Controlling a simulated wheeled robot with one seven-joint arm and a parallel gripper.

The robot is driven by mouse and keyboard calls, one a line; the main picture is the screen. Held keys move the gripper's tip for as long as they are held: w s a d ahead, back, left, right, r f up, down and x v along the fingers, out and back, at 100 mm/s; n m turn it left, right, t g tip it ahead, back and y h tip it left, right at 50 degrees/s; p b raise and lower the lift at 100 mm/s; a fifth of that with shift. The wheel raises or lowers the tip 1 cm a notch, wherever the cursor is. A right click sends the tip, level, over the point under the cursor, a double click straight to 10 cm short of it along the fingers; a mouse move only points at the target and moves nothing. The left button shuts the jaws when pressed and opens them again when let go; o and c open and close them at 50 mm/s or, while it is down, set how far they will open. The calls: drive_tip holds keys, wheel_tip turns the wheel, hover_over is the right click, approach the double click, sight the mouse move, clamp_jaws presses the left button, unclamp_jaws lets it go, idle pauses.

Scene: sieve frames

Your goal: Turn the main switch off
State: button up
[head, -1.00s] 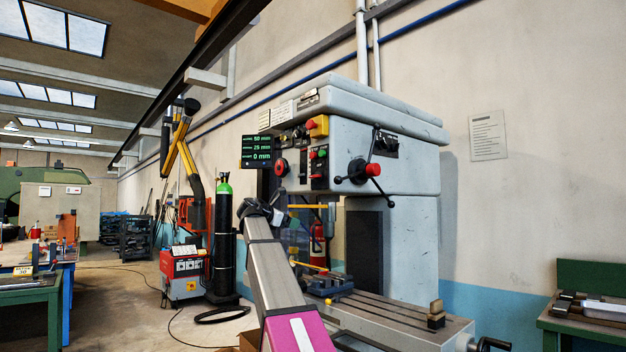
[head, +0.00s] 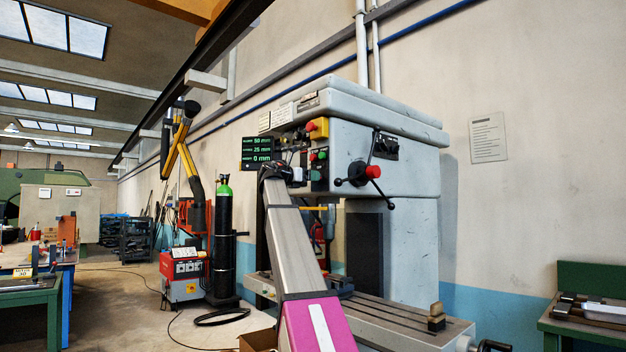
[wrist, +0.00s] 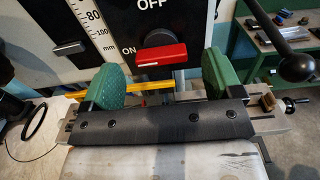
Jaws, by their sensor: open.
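In the head view my gripper (head: 278,168) is at the machine's front panel and hides the switch.
The grey milling machine (head: 385,155) carries a black-and-red lever hub (head: 372,172) with spokes to the right of my gripper. A yellow box with a red button (head: 318,127) sits above. The slotted machine table (head: 395,325) is below. A gas cylinder (head: 223,240) stands at left.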

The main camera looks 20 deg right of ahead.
drive_tip(key=shift+x, duration=1.5)
drive_tip(key=c, duration=0.9)
